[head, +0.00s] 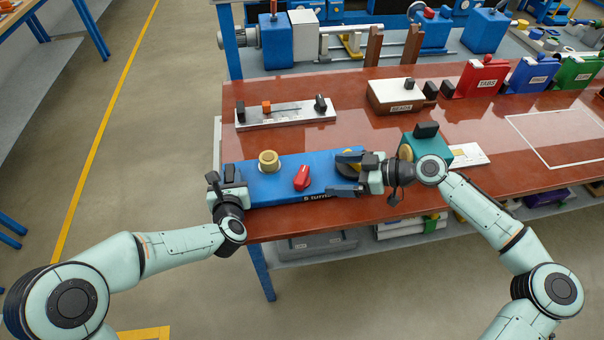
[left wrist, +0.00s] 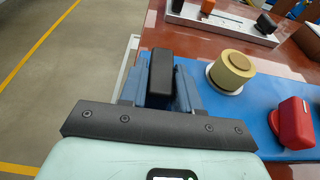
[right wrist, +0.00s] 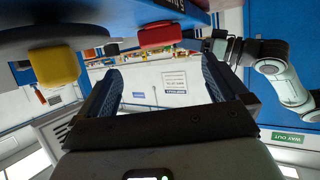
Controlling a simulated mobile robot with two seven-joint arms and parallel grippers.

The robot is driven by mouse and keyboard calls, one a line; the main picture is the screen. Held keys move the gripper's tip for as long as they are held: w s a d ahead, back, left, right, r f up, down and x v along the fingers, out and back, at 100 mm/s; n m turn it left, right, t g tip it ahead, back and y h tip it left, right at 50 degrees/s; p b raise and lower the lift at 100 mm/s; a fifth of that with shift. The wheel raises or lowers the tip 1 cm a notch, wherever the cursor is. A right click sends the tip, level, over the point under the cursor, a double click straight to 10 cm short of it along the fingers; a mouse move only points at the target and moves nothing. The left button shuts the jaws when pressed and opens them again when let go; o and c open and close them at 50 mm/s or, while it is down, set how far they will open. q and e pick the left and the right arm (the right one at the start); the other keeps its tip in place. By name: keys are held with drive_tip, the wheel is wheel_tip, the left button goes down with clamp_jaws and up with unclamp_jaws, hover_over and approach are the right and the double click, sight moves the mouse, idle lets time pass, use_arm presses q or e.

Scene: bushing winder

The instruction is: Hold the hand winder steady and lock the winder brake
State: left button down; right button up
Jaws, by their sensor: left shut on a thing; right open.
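The hand winder is a blue box (head: 275,185) with a brass spool (head: 268,161), a red brake lever (head: 302,178) and a dark disc with a yellow knob at its right end. My left gripper (head: 228,180) is shut on the black block (left wrist: 161,72) at the winder's left end. My right gripper (head: 343,177) is open over the winder's right end, to the right of the red lever, and partly hides the disc. In the right wrist view nothing is between its fingers; the red lever (right wrist: 162,36) lies beyond them and the yellow knob (right wrist: 55,66) is at left.
A grey fixture (head: 285,115) lies behind the winder. A teal block (head: 428,148) and a white card (head: 468,154) stand right of it, near my right forearm. A box (head: 396,96) and red, blue and green bins are further back. The table's front edge runs just before the winder.

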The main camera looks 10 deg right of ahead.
sight(305, 174)
drive_tip(key=x, duration=1.1)
drive_tip(key=shift+f, duration=0.1)
drive_tip(key=c, duration=1)
